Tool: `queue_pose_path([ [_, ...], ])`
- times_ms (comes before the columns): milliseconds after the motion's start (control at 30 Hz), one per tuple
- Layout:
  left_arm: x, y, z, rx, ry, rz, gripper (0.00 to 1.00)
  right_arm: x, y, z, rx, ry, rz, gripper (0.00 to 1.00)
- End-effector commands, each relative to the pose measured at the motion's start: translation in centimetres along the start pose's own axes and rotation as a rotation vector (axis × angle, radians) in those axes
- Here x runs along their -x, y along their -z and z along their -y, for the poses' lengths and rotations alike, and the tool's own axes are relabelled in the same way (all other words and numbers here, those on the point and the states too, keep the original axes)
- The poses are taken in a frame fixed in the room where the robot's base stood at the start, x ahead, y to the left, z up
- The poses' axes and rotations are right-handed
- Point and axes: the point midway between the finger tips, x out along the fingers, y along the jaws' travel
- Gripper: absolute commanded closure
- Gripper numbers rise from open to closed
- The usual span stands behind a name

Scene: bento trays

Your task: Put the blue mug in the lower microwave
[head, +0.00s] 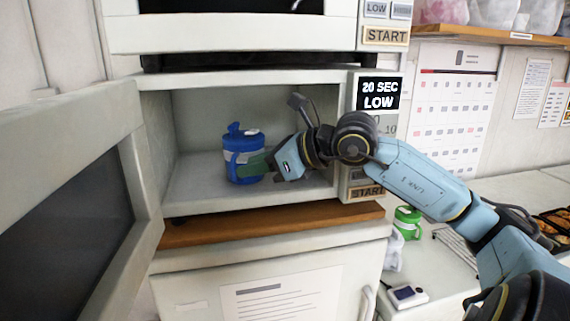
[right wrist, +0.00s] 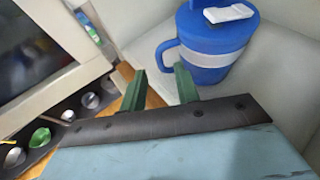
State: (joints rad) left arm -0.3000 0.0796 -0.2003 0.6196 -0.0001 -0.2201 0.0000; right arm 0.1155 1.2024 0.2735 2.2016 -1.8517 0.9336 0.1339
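The blue mug (head: 243,160), with a pale band and a blue lid, stands upright on the floor of the lower microwave (head: 205,190), whose door (head: 75,185) is open at the left. My right gripper (head: 258,164) reaches into the cavity from the right, with its green fingers beside the mug. In the right wrist view the gripper (right wrist: 154,72) has its fingers apart with nothing between them. The handle of the mug (right wrist: 215,45) is just beyond the fingertips; I cannot tell whether they touch it. My left gripper is not in view.
An upper microwave (head: 230,35) sits above the lower one. The control panel (head: 372,125) borders the cavity on the right. A green-and-white mug (head: 407,220) stands on the counter at the right. Some free floor is left around the mug in the cavity.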

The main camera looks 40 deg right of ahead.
Motion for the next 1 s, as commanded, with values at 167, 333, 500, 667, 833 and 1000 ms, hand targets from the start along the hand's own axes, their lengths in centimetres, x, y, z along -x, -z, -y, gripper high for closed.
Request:
queue_pose_path([
  [167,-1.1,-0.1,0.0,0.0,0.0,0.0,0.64,2.0,0.2,-0.1,0.001,-0.001,0.0,0.69],
  [333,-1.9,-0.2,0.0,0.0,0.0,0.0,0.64,4.0,0.1,-0.1,0.002,-0.001,0.001,0.69],
  [500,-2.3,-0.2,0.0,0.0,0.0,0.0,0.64,5.8,0.0,-0.1,0.002,0.0,0.001,0.69],
  [667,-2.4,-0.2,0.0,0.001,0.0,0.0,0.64,6.6,0.0,-0.1,0.002,-0.001,-0.001,0.69],
  [833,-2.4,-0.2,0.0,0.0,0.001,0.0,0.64,6.8,0.0,-0.1,0.002,-0.001,-0.001,0.69],
  [1000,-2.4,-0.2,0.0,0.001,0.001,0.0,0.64,6.7,0.0,-0.1,0.001,-0.003,0.0,0.69],
])
